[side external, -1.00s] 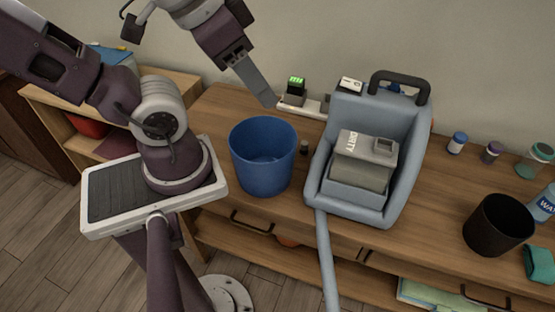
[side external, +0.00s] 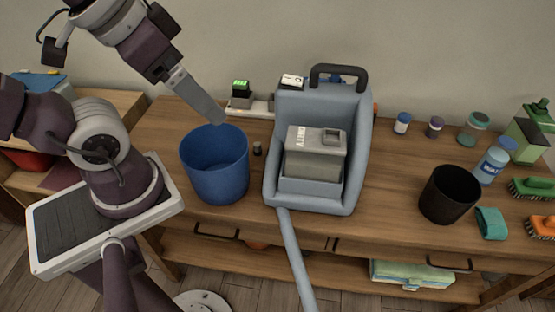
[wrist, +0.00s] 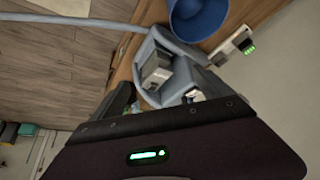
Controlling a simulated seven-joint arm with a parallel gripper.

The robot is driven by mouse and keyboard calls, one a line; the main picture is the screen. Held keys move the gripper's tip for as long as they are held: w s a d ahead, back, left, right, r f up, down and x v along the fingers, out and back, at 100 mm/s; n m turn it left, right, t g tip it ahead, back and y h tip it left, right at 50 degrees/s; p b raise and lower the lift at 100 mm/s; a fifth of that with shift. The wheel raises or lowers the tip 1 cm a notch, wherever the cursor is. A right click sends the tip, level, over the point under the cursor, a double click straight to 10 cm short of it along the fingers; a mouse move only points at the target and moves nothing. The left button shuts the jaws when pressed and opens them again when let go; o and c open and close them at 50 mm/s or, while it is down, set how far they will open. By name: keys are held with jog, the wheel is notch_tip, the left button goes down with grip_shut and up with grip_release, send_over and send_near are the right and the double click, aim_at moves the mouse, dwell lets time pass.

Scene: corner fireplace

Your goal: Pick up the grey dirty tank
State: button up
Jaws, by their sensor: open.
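The grey dirty tank (side external: 315,163) is a boxy container with a lighter top and partly readable dark lettering. It sits upright in the blue-grey cleaner body (side external: 357,120), which has a dark handle (side external: 340,70) at the back. The tank also shows near the middle of the wrist view (wrist: 155,72), beyond my fingers. My gripper (side external: 220,121) is open and empty. In the side view, it appears over the back rim of the blue bucket, left of the tank and apart from it.
The blue bucket (side external: 215,180) stands left of the cleaner. A grey hose (side external: 293,250) hangs over the table's front. A black cup (side external: 449,196), bottles and brushes are at right. A charger with a green display (side external: 241,88) is behind. Wooden tabletop (side external: 395,165) is clear right of the cleaner.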

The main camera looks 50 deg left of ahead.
notch_tip(320, 180, up, 4)
jog(key=r, duration=0.1)
jog(key=w+a+r+m+t+y, duration=0.1)
jog(key=w+a+r+t+y, duration=0.1)
jog(key=w+a+r+t, duration=0.65)
jog(key=w+a+f+m+t+y, duration=0.15)
jog(key=w+a, duration=0.35)
jog(key=w, duration=0.8)
jog(key=s+d+f+m+g+h, duration=0.6)
jog(key=d+h, duration=0.3)
jog(key=h, duration=0.5)
send_near(311, 137)
jog(key=shift+m+t, duration=0.25)
jog(key=shift+t, duration=0.15)
jog(key=x, duration=1.1)
jog(key=shift+s+d+f, duration=0.15)
jog(key=shift+d+f, duration=0.1)
jog(key=shift+f, duration=0.05)
